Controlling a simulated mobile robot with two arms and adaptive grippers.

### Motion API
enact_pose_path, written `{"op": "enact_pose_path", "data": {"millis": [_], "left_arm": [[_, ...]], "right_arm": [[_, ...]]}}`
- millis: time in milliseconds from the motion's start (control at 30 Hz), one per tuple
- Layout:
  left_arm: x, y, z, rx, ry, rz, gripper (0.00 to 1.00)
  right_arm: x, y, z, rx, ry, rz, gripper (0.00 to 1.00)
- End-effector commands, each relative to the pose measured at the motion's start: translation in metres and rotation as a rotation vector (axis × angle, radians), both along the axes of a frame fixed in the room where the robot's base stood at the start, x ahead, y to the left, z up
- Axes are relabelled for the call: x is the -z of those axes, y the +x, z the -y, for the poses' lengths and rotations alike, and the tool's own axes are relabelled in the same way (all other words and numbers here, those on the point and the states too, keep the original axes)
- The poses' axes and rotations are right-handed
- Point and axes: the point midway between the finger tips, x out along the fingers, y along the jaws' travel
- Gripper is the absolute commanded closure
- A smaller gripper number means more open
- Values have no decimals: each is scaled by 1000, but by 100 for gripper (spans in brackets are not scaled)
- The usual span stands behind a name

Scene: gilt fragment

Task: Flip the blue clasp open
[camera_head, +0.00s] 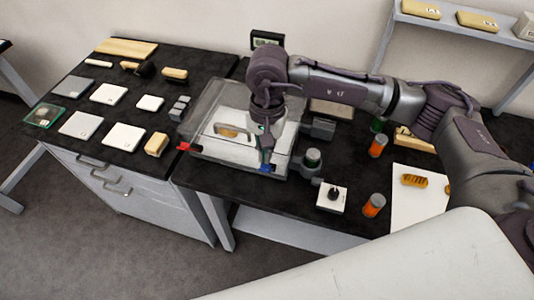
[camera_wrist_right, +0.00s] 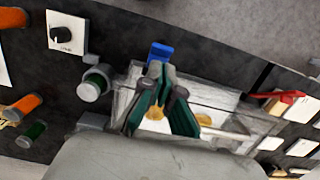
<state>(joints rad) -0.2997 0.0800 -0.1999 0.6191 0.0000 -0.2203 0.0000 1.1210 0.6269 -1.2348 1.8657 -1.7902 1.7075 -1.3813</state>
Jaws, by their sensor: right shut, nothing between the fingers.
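The blue clasp (camera_head: 265,169) sits at the front right of a clear-lidded case (camera_head: 200,112). It also shows in the right wrist view (camera_wrist_right: 160,51), just beyond my fingertips. My right gripper (camera_head: 267,154) points down over the case's front right, its fingers together and empty. In the right wrist view the gripper's tips (camera_wrist_right: 161,72) are very near the clasp; I cannot tell whether they touch it. A red clasp (camera_head: 184,147) sticks out at the case's front left. A gilt piece (camera_head: 228,131) shows inside the case. My left gripper is not in view.
A knob box (camera_head: 332,199) and a grey cylinder (camera_head: 312,158) stand right of the case. Orange jars (camera_head: 374,205) stand farther right. Flat tiles and blocks lie on the left counter (camera_head: 115,65). The black table in front of the case is a narrow clear strip.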

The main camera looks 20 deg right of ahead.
Motion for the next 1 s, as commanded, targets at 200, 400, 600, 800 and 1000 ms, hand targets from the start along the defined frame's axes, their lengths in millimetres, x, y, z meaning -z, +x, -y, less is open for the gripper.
{"op": "enact_pose_path", "data": {"millis": [200,400,600,800,1000], "left_arm": [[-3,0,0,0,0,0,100],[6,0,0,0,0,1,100],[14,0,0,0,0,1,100],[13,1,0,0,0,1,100],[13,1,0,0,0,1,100]], "right_arm": [[-2,1,1,2,0,0,100],[1,7,4,2,1,0,100],[3,13,9,2,1,0,100],[1,14,9,1,0,-1,100],[0,14,9,1,1,0,100]]}}
